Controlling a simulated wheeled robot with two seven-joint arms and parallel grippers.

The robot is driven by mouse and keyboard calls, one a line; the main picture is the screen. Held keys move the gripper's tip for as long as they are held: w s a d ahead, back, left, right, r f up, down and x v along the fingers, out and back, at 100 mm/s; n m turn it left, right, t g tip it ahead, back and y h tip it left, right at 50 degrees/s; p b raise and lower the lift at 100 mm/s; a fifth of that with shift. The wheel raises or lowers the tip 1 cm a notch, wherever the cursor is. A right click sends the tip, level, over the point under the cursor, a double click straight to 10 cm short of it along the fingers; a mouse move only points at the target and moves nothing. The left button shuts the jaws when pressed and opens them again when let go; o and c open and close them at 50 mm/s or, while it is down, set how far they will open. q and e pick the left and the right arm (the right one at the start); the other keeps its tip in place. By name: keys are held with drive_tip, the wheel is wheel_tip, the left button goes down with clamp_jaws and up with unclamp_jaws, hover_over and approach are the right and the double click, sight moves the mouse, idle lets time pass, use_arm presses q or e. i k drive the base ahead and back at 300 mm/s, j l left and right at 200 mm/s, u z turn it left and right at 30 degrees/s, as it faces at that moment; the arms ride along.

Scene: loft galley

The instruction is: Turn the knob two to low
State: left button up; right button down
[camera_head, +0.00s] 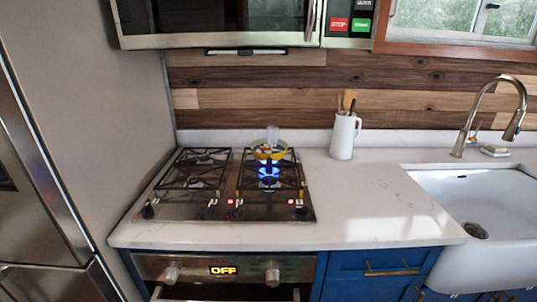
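The gas cooktop (228,214) is set in the white counter. A row of small dark knobs runs along its front edge, with the leftmost knob (148,211) at the left corner and another knob (302,210) at the right. Small red lights glow beside the middle and right knobs. No readable numbers show which knob is two. Blue flames (268,170) burn on the right side of the cooktop. Neither of my grippers is in view.
The oven panel below has two round knobs and a display (224,270) reading OFF. A microwave (215,20) hangs above. A white utensil jug (344,136) stands right of the cooktop, and a sink (480,200) lies further right. The counter between is clear. A fridge stands left.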

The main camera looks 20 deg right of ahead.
sight(301, 213)
drive_tip(key=l+z, duration=0.15)
drive_tip(key=l, duration=1.2)
drive_tip(key=i, duration=0.05)
